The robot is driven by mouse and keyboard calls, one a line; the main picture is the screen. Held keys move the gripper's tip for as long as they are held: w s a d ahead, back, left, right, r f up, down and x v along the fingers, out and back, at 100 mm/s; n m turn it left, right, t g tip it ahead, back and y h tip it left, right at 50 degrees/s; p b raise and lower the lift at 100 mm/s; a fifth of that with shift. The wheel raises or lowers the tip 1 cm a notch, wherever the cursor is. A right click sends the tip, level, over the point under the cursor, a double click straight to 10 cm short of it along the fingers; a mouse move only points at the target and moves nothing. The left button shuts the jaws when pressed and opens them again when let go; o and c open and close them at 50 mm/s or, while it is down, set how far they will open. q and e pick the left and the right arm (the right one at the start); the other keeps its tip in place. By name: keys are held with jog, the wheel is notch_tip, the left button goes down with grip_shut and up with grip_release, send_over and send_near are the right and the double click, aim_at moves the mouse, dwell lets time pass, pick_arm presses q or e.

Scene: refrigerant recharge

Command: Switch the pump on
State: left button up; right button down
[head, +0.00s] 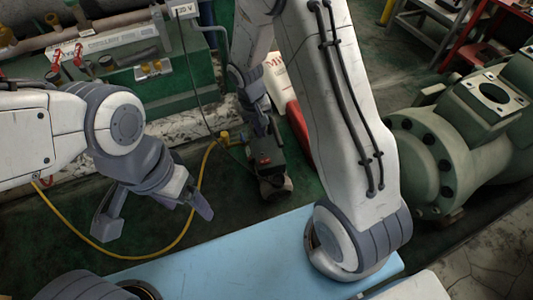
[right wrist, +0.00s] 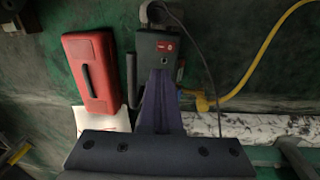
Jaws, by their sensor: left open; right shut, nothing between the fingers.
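The pump (head: 272,182) is a small dark unit on the green floor, in the middle of the head view. In the right wrist view the pump (right wrist: 150,45) shows a red patch, likely the switch (right wrist: 165,46), on its top face. My right gripper (head: 264,132) points down at the pump from above, and the arm partly hides it. In the right wrist view the shut fingers of my right gripper (right wrist: 160,78) overlap the pump's near end, below the red patch; I cannot tell whether they touch. My left gripper (head: 155,215) is open and empty, left of the pump.
A red case (right wrist: 92,75) lies beside the pump. A yellow hose (head: 191,210) curves from near the pump across the floor. A light-blue surface (head: 230,258) lies in front. A big green machine (head: 450,150) stands at right, a green bench (head: 180,83) at back left.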

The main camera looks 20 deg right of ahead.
aim_at(268, 160)
jog(key=f+b, duration=0.3)
jog(key=f, duration=0.1)
jog(key=d+f+b, duration=0.1)
jog(key=f+b, duration=0.2)
jog(key=f, duration=0.2)
jog(key=d+f+b, duration=0.1)
jog(key=f+b, duration=0.2)
jog(key=f, duration=0.1)
jog(key=shift+s+f, duration=0.15)
jog(key=shift+f, duration=0.3)
jog(key=shift+d+f, duration=0.1)
jog(key=shift+f, duration=0.05)
jog(key=shift+a, duration=0.85)
